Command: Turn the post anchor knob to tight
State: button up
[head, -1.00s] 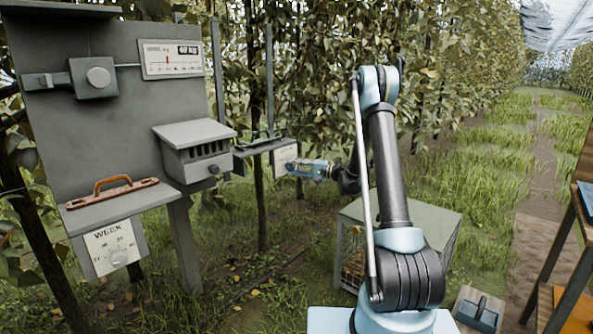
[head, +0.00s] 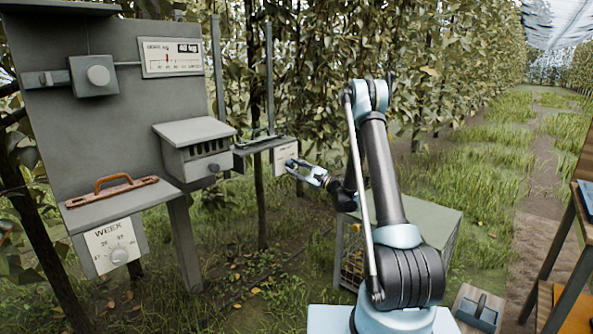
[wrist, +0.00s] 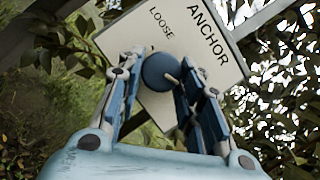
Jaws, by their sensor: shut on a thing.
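The anchor plate is a white panel (wrist: 215,50) in the wrist view, lettered ANCHOR and LOOSE, and appears rotated in that picture. A round blue-grey knob (wrist: 158,72) with a small pale pointer sits on it. My gripper (wrist: 160,88) is shut on the knob, one finger on each side. The rest of the plate's lettering is hidden behind my fingers. In the head view the plate (head: 283,155) hangs at the end of a grey bracket, with my gripper (head: 293,166) against it; the knob is too small to make out there.
A crate (head: 430,215) stands behind my arm.

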jog(key=shift+s+a+f+m, duration=0.1)
jog(key=shift+m, duration=0.4)
jog(key=o, duration=1.1)
jog(key=v, duration=0.7)
jog(key=shift+s+f, duration=0.1)
jog(key=shift+f, duration=0.15)
